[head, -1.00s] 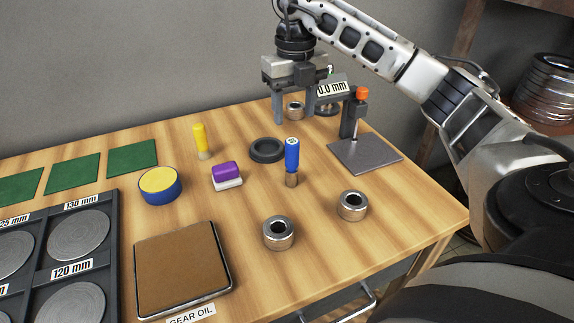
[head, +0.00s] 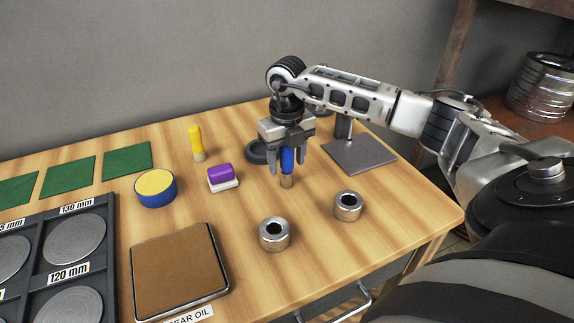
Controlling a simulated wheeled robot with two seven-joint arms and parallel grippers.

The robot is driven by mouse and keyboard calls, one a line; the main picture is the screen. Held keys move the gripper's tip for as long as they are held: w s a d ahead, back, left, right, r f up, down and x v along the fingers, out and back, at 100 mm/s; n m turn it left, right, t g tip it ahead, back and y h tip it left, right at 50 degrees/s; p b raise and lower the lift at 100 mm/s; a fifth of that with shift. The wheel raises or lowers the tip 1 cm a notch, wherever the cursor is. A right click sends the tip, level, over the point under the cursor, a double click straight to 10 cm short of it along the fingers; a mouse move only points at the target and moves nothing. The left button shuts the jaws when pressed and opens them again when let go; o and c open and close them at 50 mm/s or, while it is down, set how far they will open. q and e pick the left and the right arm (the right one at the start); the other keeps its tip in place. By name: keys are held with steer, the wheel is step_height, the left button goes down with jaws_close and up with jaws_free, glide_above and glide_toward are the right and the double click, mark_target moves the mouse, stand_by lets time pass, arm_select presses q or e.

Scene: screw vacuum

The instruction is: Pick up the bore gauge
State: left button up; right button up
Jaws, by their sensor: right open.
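A blue-handled tool with a brown-metal lower end, which looks like the bore gauge (head: 287,181), stands upright on the wooden table. My right gripper (head: 287,166) is directly over it, pointing down. Its fingers are open, one on each side of the blue handle, and the top of the tool is hidden by the gripper. I cannot tell whether a finger touches the handle. My left gripper is not in view.
Two metal rings (head: 273,243) (head: 348,206) stand in front. A black ring (head: 256,151) and grey plate stand (head: 359,154) are behind. A purple block (head: 220,173), yellow-handled tool (head: 195,140), blue-yellow tin (head: 155,194) and brown tray (head: 177,272) are to the left.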

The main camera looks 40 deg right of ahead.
jaws_close()
steer(key=shift+r, duration=0.1)
steer(key=shift+w+r, duration=0.1)
steer(key=shift+r, duration=0.5)
steer(key=s+a+r, duration=0.8)
steer(key=a+r, duration=0.3)
steer(key=shift+s+a+r+b, duration=0.15)
steer(key=shift+s+r+b, duration=0.05)
steer(key=shift+r+b, duration=0.2)
